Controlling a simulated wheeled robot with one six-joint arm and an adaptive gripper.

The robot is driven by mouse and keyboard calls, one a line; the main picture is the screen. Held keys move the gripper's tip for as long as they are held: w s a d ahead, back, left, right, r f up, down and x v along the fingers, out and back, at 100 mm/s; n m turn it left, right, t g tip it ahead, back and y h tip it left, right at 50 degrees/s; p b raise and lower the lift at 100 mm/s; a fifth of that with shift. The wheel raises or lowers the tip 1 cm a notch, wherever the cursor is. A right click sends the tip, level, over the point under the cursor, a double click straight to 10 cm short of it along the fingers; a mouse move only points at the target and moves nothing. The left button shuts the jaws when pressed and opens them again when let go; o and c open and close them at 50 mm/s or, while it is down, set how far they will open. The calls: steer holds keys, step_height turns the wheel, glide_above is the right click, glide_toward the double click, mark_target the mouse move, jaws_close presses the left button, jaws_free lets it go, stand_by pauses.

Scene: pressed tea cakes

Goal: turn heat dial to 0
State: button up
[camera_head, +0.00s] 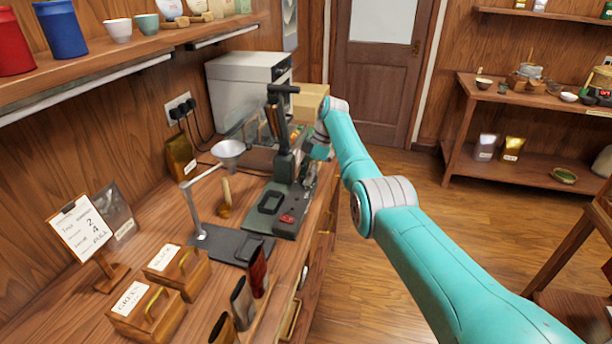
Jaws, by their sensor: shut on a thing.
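The dark green press (284,165) stands on the wooden counter, with an upright column, a lever on top and a flat base with a red switch (287,218). My teal arm reaches in from the lower right. My gripper (318,153) is at the right side of the press, shut against it at about mid-height. The heat dial itself is not visible; the gripper and wrist cover the spot where the fingers close. The dial's mark and numbers cannot be read.
A funnel on a stand (228,150) and a small wooden tool (224,197) stand left of the press. A white box-shaped appliance (248,80) is behind it. Labelled wooden boxes (178,270) and a sign (80,228) are at front left. The floor right of the counter is clear.

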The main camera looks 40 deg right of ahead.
steer(key=shift+f, duration=0.1)
stand_by(0.3)
steer(key=o, duration=1.1)
steer(key=shift+o, duration=0.2)
steer(key=v, duration=1.2)
steer(key=shift+w, duration=0.1)
